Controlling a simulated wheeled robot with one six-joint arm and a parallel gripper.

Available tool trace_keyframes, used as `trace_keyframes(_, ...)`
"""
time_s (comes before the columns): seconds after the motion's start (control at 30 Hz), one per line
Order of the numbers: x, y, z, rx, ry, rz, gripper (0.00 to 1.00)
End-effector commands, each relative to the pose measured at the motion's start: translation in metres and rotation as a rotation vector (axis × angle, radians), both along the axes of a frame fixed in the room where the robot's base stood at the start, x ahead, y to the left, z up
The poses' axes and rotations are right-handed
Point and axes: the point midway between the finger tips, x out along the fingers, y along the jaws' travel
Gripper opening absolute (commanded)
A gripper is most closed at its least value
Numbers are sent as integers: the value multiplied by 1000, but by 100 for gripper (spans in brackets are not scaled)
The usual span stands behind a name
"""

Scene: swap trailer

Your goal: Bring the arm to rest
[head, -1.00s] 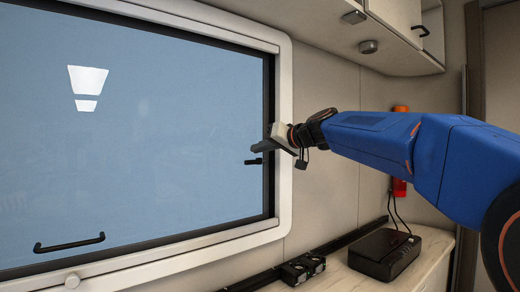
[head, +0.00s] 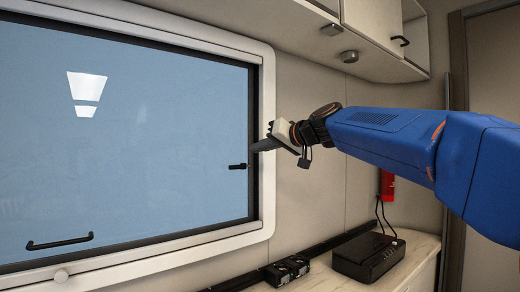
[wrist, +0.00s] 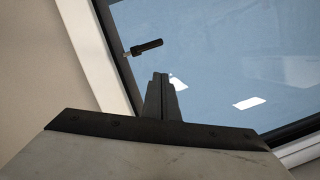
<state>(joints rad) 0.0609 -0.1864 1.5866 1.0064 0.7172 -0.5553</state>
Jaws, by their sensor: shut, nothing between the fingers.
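My gripper (head: 256,146) is at the end of my blue arm, raised in front of the right edge of a large window (head: 120,130). In the wrist view its two fingers (wrist: 160,82) lie together, shut and empty. A small black window latch (head: 238,166) shows just below and left of the fingertips in the head view. The latch (wrist: 146,47) shows just beyond the fingertips in the wrist view. I see no contact between them, though the depth gap is hard to judge.
A black handle bar (head: 60,242) is low on the window pane. Overhead cabinets (head: 385,30) hang at the upper right. Below my arm, a counter (head: 405,280) carries a black box (head: 368,258) and a small black device (head: 287,270).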

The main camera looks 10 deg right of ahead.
Motion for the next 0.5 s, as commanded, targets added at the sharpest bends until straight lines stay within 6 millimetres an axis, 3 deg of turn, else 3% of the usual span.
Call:
trace_keyframes(0.27,-5,0,-6,-7,10,0,0)
trace_keyframes(0.37,-23,1,-27,-31,50,0,0)
trace_keyframes(0.5,-69,-1,-87,-101,155,-8,0)
